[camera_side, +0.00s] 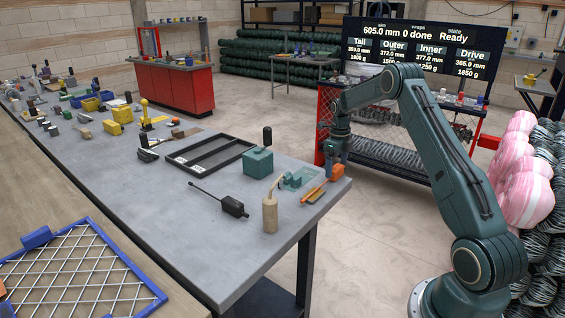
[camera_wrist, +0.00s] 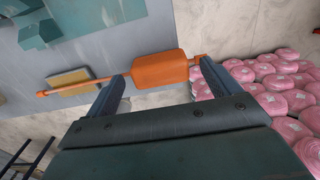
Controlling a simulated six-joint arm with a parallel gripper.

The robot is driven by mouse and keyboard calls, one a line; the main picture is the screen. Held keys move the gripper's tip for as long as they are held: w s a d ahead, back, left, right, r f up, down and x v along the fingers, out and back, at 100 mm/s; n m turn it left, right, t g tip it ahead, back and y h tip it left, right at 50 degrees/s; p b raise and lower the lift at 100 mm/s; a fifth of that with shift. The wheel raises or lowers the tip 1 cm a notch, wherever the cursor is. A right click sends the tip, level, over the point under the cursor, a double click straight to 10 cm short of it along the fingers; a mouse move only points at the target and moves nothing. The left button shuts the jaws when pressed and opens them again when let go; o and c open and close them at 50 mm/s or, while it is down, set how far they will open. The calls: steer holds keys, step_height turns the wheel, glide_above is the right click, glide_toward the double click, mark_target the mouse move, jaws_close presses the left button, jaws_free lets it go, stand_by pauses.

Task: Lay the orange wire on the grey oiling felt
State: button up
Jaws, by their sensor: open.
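An orange piece with a thick body and a thin rod shows in the wrist view (camera_wrist: 160,70); I take it for the orange wire. In the side view its orange body (camera_side: 335,172) is at the near right corner of the table, just under my gripper (camera_side: 334,164). My gripper is open; in the wrist view its fingers (camera_wrist: 162,74) reach to either side of the orange body. Whether they touch it I cannot tell. A small tan pad with a duller top (camera_wrist: 70,78) lies below the rod. No clearly grey felt can be made out.
A black tray (camera_side: 209,151) lies farther left. The table edge is under the gripper, with floor and pink rolls (camera_wrist: 285,85) beyond.

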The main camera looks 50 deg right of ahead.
steer(key=shift+r, duration=0.1)
step_height(320, 180, up, 14)
stand_by(0.7)
stand_by(0.5)
steer(key=s+a+r+n+t, duration=0.1)
steer(key=s+a+r+n, duration=0.2)
steer(key=a+r+n, duration=0.4)
steer(key=s+a+r+n+t+h, duration=0.1)
steer(key=s+a+r+n, duration=0.1)
steer(key=a+n, duration=0.5)
steer(key=s+a+r+n+t, duration=0.1)
steer(key=s+a+r+n, duration=0.3)
steer(key=a, duration=0.5)
steer(key=s+a+f+n+t, duration=0.1)
steer(key=s+a+f+n, duration=0.1)
steer(key=s+a+n, duration=0.5)
steer(key=s+a+f+n+t+y, duration=0.1)
steer(key=s+a+f+n, duration=0.1)
steer(key=s+a+n, duration=0.5)
steer(key=s+n, duration=0.4)
steer(key=shift+s+t, duration=0.3)
steer(key=shift+s, duration=0.05)
